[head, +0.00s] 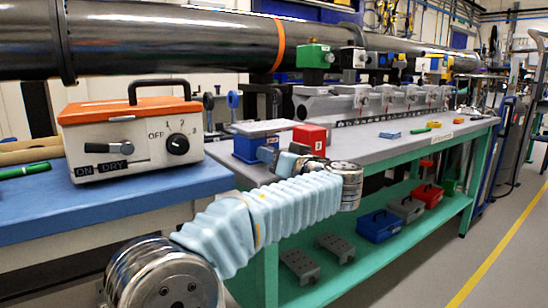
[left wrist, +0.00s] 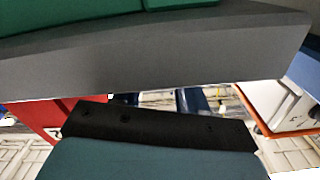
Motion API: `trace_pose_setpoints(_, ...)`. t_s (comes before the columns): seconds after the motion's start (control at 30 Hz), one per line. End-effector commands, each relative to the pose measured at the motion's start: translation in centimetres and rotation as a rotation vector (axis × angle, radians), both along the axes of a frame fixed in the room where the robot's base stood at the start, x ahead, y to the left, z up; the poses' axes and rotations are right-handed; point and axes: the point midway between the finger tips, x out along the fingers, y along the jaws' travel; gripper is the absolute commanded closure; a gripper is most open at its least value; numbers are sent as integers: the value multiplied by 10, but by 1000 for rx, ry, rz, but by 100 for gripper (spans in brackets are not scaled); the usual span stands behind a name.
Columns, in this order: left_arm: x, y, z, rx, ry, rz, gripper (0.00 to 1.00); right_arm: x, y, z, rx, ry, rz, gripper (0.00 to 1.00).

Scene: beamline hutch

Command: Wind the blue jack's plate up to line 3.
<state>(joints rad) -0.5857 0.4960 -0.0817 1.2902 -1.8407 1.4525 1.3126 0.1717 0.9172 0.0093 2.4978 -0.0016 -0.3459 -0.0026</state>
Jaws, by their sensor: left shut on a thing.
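The blue jack (head: 246,149) stands near the left end of the grey bench, with a pale flat plate (head: 264,127) on top. The lines for its height cannot be read. My left gripper (head: 272,156) reaches in from below and is at the jack's front right side, shut on what appears to be its knob. The fingertips and knob are too small and covered to see clearly. In the left wrist view, a black bar and a teal part fill the lower middle, and the grip itself is not clear. My right gripper is not in view.
A red block (head: 310,137) stands close to the right of the jack. An orange-lidded box (head: 130,130) with a dial sits on the blue-topped table at left. The grey bench (head: 375,143) runs right, with instruments behind. A lower green shelf (head: 345,249) holds several boxes.

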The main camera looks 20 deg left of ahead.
Motion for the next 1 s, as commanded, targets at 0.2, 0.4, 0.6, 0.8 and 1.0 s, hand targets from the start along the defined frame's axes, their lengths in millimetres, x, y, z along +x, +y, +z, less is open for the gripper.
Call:
trace_pose_setpoints(0.2,0,-1,0,1,4,-1,88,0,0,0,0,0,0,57)
trace_pose_setpoints(0.4,0,-1,-1,1,3,-1,50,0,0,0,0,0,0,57)
trace_pose_setpoints(0.6,0,0,0,1,2,-1,47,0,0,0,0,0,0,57)
trace_pose_setpoints(0.8,-4,-6,0,0,1,-2,47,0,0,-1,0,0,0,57)
trace_pose_setpoints(1.0,-28,-38,0,1,1,-6,47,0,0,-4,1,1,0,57)
